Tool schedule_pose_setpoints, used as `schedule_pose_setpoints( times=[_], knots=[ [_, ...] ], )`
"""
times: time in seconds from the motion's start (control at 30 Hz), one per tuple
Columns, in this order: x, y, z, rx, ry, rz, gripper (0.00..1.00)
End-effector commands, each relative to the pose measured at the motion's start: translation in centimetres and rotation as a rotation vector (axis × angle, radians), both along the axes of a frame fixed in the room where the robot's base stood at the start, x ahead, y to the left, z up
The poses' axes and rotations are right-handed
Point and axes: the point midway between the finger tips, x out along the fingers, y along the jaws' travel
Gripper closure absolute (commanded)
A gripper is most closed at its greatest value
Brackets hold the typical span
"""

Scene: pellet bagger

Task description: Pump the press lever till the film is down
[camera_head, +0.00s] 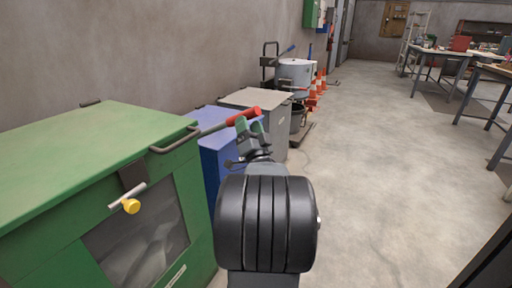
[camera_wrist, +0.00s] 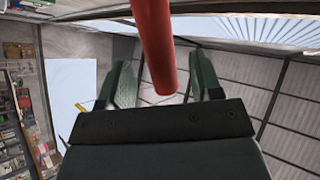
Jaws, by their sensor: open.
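The press lever is a grey rod (camera_head: 213,129) with a red grip (camera_head: 243,116), sticking out past the right side of the green machine (camera_head: 85,150). The grip also shows in the wrist view (camera_wrist: 156,45), running down between my fingers with its end near the palm. My gripper (camera_head: 251,128) is at the grip in the head view. Its two green fingers stand apart, one on each side of the grip, with gaps visible. Pale, crumpled material (camera_head: 143,255) shows behind the machine's dark front window; I cannot tell how far down the film is.
The floor to the right is clear up to the worktables (camera_head: 450,56).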

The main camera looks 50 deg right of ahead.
Motion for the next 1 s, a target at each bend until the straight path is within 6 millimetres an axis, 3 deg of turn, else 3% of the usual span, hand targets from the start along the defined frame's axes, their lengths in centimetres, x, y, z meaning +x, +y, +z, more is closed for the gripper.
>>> schedule_pose_setpoints(
  times=[0.2,0.5,1.0],
  knots=[
    [-3.2,2.0,-2.7,0.003,0.001,-0.003,0.41],
    [-6.0,3.8,-5.4,0.001,0.0,-0.003,0.41],
    [-6.7,4.2,-6.0,0.0,0.0,0.0,0.41]
  ],
)
